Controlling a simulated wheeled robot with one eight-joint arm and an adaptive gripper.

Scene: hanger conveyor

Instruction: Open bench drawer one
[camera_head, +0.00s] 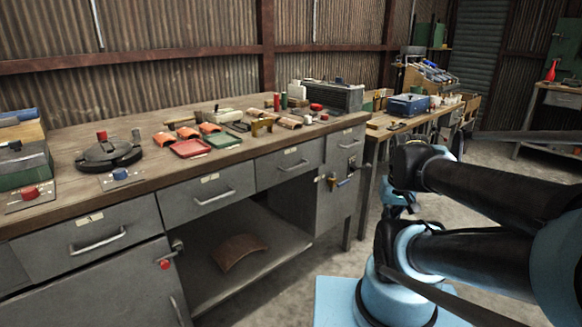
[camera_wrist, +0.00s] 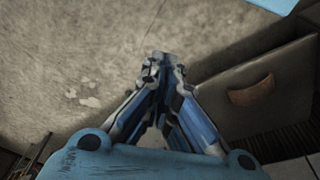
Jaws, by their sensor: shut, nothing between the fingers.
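The workbench has a row of closed grey drawers under its wooden top. The drawer at the left (camera_head: 88,243) carries a small label that appears to read 1 and has a horizontal bar handle (camera_head: 98,242). The other drawers (camera_head: 208,190) also look closed, with their own labels and handles. My gripper (camera_wrist: 165,58) is shut and empty in the wrist view, pointing over bare concrete floor. In the head view my arm is at the right, clear of the bench front; its fingers are not clear there. No drawer handle is near the fingers.
A brown curved piece (camera_head: 238,252) lies on the open lower shelf; it also shows in the wrist view (camera_wrist: 251,90). A red-knobbed latch (camera_head: 166,264) sticks out below the left drawer. Trays (camera_head: 190,148) and tools crowd the bench top. The floor before the bench is clear.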

